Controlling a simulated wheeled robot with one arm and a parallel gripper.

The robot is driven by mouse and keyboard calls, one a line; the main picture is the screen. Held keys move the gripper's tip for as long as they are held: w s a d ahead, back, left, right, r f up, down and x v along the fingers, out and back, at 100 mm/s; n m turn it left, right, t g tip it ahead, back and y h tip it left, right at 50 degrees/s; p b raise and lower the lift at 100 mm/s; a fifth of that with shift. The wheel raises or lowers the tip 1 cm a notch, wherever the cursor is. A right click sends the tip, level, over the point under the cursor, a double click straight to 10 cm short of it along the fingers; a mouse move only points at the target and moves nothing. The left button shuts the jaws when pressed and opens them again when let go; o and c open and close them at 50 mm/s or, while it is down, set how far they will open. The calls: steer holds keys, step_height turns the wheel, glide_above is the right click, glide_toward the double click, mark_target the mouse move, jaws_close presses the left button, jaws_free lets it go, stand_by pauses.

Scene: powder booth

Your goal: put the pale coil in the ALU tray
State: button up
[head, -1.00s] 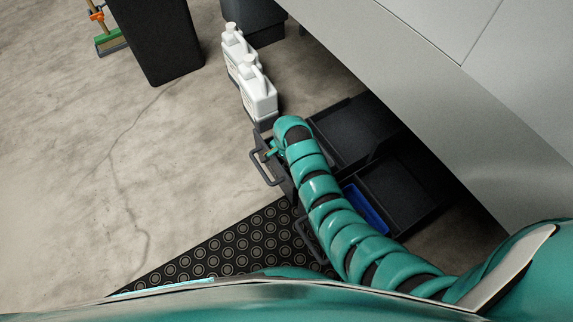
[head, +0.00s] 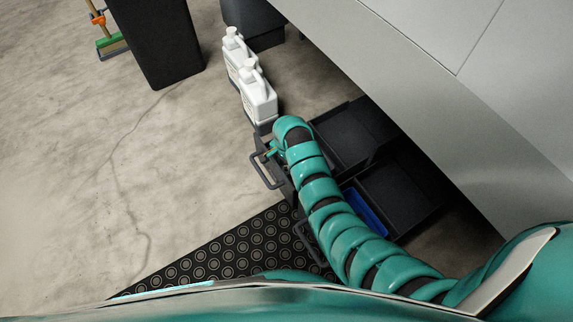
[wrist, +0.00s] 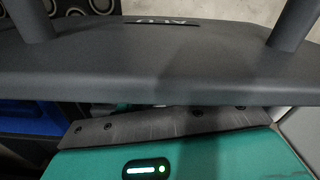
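The pale coil does not show in either view. In the wrist view a dark grey tray front with upside-down "ALU" lettering, the ALU tray (wrist: 130,60), fills the upper part, with two handle posts rising from it. My gripper's teal body with a lit green indicator is just below it, and its fingers are hidden. In the head view my arm's end is at the front of the open dark trays, close to a handle (head: 264,172). A small green part of my gripper (head: 271,151) shows there. Whether it holds anything is hidden.
A second open tray (head: 400,190) with a blue part (head: 364,209) lies at right of my arm. White jugs (head: 256,95) stand just beyond the trays. A metal booth panel (head: 430,80) overhangs at right. A black ring-patterned mat (head: 225,248) lies in front; floor at left is clear.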

mark_target(286, 169)
step_height(286, 169, up, 10)
steer(key=p, duration=0.3)
steer(key=shift+p, duration=0.4)
steer(key=shift+r, duration=0.1)
